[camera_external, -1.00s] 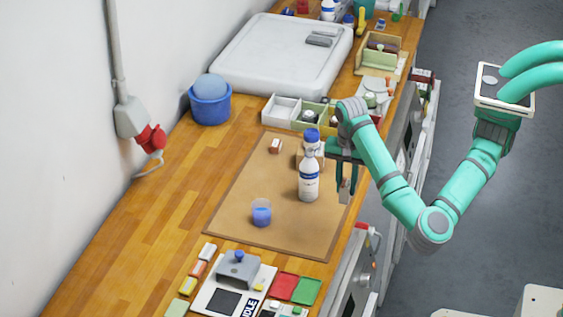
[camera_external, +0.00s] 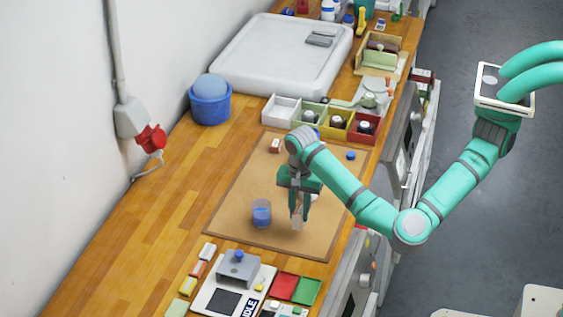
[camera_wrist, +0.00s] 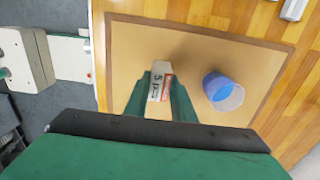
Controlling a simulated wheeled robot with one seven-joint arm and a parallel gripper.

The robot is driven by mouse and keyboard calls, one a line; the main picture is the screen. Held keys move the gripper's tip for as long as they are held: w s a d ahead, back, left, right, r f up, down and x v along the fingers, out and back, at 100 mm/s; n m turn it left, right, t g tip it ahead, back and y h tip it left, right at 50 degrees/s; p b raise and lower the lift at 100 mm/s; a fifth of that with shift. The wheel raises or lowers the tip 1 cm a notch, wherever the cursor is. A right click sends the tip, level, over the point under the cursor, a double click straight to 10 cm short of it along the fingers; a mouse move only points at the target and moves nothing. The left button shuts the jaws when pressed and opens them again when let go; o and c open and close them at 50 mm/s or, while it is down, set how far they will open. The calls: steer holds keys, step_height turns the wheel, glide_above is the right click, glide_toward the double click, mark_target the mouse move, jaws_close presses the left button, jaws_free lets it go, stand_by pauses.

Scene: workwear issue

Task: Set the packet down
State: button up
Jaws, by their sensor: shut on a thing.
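The packet (camera_wrist: 159,82) is small and white with dark print and an orange-red patch. In the wrist view it stands out between my gripper's fingers (camera_wrist: 160,98), held over the brown mat (camera_wrist: 135,35). In the external view my gripper (camera_external: 298,207) points down over the front part of the mat, shut on the packet (camera_external: 297,221). The packet's lower end looks close to the mat, but I cannot tell whether it touches. The clear cup with blue contents (camera_external: 261,213) stands just left of my gripper; it also shows in the wrist view (camera_wrist: 222,91).
A small red-and-white box (camera_external: 275,146) and a blue cap-like piece (camera_external: 351,155) lie farther back on the mat. Red and green trays (camera_external: 294,289) sit beyond its front edge. The mat's left part is bare.

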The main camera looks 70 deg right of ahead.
mark_target(297, 220)
steer(key=shift+w+a+f, duration=0.1)
steer(key=shift+w+f, duration=0.05)
steer(key=shift+f, duration=0.8)
steer(key=shift+w+a+f, duration=0.1)
steer(key=shift+f, duration=0.85)
steer(key=shift+f, duration=0.1)
steer(key=o, duration=1)
step_height(297, 220, up, 12)
steer(key=shift+r, duration=0.15)
steer(key=shift+d, duration=0.1)
